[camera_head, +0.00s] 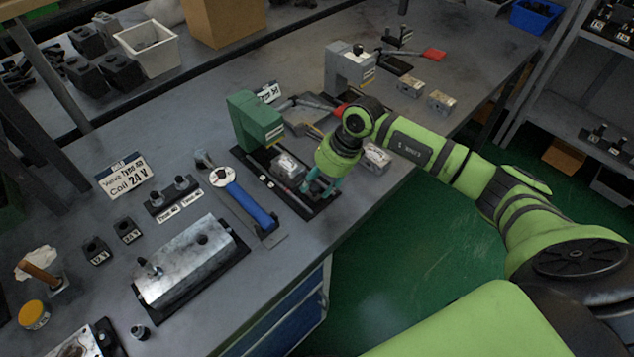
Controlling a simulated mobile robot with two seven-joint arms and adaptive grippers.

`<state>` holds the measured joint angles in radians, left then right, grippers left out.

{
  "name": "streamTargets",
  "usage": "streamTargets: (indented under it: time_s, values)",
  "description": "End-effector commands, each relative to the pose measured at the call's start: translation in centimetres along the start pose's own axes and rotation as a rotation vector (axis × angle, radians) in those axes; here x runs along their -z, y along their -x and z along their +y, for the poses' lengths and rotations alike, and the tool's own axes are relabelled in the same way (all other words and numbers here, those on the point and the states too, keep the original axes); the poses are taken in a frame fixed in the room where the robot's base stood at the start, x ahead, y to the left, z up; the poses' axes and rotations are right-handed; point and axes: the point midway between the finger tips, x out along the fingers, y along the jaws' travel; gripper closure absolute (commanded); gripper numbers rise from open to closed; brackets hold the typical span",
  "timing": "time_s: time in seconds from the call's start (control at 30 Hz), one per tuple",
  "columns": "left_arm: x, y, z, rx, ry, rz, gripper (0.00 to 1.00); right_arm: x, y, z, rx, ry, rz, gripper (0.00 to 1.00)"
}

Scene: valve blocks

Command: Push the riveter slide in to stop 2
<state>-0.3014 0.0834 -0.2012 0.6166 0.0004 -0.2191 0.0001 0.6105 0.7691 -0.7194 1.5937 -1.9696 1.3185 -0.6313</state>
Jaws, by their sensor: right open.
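A green bench machine (256,121), which looks like the riveter, stands mid-table with a red-tipped lever to its right. A long black base (267,166) runs from it toward the table's front edge. On that base is a slide carrying a small metal block (289,166). My right gripper (311,188) is open, pointing down at the front part of the base, close to the block's near right side. I cannot tell whether it touches the slide. Stop marks are too small to read. My left gripper is not in view.
A grey press (349,68) with a red lever stands farther back. A loose metal block (376,158) lies right of my gripper. A blue-handled wrench (243,197) lies left of the base, and a large metal valve block (186,262) sits nearer. The table's front edge is close.

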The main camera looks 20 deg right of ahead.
Motion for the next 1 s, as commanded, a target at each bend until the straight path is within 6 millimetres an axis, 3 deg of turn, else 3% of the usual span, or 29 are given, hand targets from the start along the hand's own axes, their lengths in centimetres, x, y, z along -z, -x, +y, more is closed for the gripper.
streamTargets:
  time_s: [0.5, 0.7, 1.0]
  values:
    - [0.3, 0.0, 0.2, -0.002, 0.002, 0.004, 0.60, 9.4, 4.2, 0.0, 0.000, -0.003, 0.004, 0.52]
    - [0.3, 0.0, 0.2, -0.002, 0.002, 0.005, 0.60, 10.9, 4.9, 0.0, 0.001, 0.000, 0.002, 0.52]
    - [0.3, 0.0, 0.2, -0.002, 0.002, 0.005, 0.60, 11.1, 5.0, 0.0, 0.001, 0.000, 0.000, 0.52]
